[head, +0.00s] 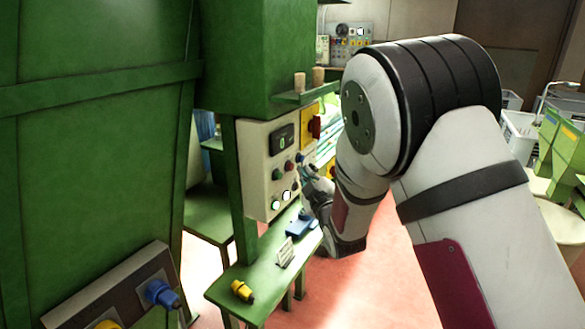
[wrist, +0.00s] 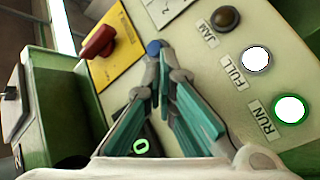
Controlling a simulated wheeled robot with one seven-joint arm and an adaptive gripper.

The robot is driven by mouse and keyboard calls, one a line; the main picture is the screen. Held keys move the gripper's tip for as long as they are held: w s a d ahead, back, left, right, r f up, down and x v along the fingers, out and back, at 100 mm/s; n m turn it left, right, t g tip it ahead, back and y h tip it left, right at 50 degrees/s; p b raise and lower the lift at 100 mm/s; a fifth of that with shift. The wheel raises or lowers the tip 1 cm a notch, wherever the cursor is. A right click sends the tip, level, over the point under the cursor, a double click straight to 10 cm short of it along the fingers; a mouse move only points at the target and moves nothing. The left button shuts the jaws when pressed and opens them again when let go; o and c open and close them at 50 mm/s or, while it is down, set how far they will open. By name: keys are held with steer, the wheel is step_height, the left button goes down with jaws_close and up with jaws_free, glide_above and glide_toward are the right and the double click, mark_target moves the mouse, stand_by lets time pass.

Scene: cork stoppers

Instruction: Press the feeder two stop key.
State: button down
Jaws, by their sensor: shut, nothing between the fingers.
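A pale control panel (head: 255,165) stands on the green machine, with a red button (head: 289,167) and a green button (head: 276,177) below a dark display. Their labels are too small to read in the head view, so I cannot tell which is the feeder two stop key. My gripper (head: 305,168) is shut and empty at the panel's right side. In the wrist view its fingertips (wrist: 159,65) point at the panel just below a blue button (wrist: 153,47); contact is not clear. The fingers hide part of the panel there.
Lamps labelled JAM (wrist: 226,19), FULL (wrist: 256,60) and RUN (wrist: 291,109) sit right of the fingers. A red rotary switch (wrist: 98,42) stands out from a yellow plate. Corks (head: 299,81) stand on a shelf above the panel; a green bench (head: 222,290) lies below.

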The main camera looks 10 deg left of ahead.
steer(key=shift+a, duration=0.1)
stand_by(0.3)
steer(key=shift+w+a, duration=0.15)
steer(key=shift+a, duration=0.15)
steer(key=shift+w+a, duration=0.15)
steer(key=shift+a, duration=0.3)
stand_by(0.9)
steer(key=shift+d, duration=0.1)
steer(key=shift+s+d, duration=0.3)
steer(key=shift+d, duration=0.4)
steer(key=shift+s+d+p, duration=0.25)
steer(key=shift+s+d, duration=0.05)
steer(key=shift+d, duration=0.5)
steer(key=shift+s+d+p, duration=0.2)
steer(key=shift+s+d, duration=0.05)
steer(key=shift+d, duration=0.5)
steer(key=shift+s+d+p, duration=0.25)
steer(key=shift+s+d, duration=0.05)
steer(key=shift+d, duration=0.5)
